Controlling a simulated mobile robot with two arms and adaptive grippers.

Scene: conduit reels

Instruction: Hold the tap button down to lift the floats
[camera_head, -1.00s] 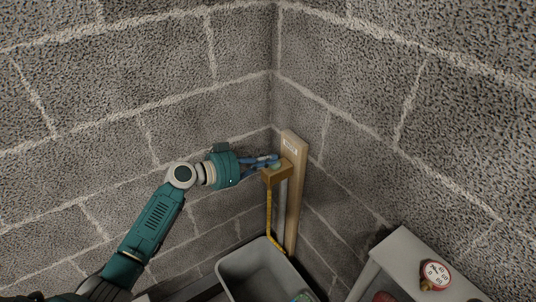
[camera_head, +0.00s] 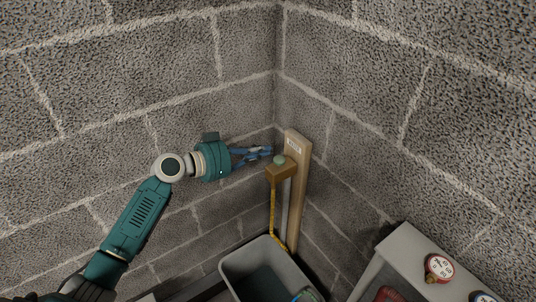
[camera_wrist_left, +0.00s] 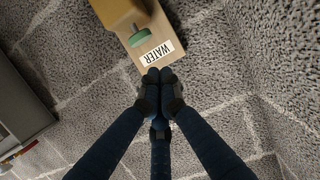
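The green tap button (camera_head: 280,160) sits on top of a tan tap box (camera_head: 282,173) on a wooden post in the wall corner. The button also shows in the left wrist view (camera_wrist_left: 143,37), beside a white WATER label (camera_wrist_left: 157,53). My left gripper (camera_head: 268,151) is just left of and slightly above the button, apart from it. In the wrist view its fingertips (camera_wrist_left: 159,76) meet with nothing between them. A grey tub (camera_head: 225,267) stands below, with dark contents; a green-and-reddish object (camera_head: 305,296) shows at its cut-off lower edge. My right gripper is not in view.
The wooden post (camera_head: 297,205) carries a yellow hose (camera_head: 273,215) down toward the tub. A grey bench (camera_head: 405,250) at the lower right bears a red-rimmed gauge (camera_head: 438,268). Block walls close in behind and to the right.

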